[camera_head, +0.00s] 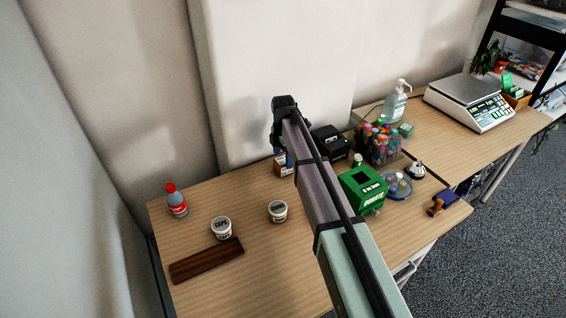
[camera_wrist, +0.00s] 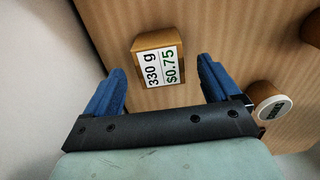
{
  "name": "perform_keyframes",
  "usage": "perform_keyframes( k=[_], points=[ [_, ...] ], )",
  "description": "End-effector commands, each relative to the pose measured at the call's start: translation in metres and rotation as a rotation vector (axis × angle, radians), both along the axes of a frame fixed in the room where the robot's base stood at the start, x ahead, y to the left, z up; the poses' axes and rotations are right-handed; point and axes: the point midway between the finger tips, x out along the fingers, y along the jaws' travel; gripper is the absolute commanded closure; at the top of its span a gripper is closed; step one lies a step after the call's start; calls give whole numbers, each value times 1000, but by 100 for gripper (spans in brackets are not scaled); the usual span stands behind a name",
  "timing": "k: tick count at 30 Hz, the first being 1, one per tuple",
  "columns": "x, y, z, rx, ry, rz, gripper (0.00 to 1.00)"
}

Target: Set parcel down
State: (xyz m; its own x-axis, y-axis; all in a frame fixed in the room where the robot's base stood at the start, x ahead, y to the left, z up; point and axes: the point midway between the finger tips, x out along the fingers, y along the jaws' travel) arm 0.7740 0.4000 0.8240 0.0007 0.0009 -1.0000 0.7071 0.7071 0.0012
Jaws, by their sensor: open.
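The parcel is a small brown box (camera_wrist: 150,42) with a white label reading "330 g" and "$0.75". It rests on the wooden table (camera_head: 200,275). In the head view the parcel (camera_head: 283,169) is partly hidden by my arm. My gripper (camera_wrist: 162,66) is open, with one blue finger on each side of the parcel in the wrist view. Gaps show between the parcel and both fingers, so they do not appear to touch it. In the head view the fingers are mostly hidden behind my arm.
A caps tub (camera_head: 221,229), a second small tub (camera_head: 278,212), a red-capped bottle (camera_head: 177,203) and a dark wooden bar (camera_head: 207,261) are on the left. A black device (camera_head: 330,141), green donation box (camera_head: 362,190) and marker holder (camera_head: 379,146) stand right. A scale (camera_head: 470,101) is farther right.

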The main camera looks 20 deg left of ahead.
Motion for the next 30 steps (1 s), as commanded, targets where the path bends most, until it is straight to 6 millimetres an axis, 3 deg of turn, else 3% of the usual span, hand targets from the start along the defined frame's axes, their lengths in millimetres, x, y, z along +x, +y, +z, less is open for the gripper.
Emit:
perform_keyframes(
  k=[6,12,30],
  points=[
    [1,0,40,1,-1,0,10],
    [0,0,64,0,0,0,10],
    [0,0,73,-1,1,0,10]
  ],
)
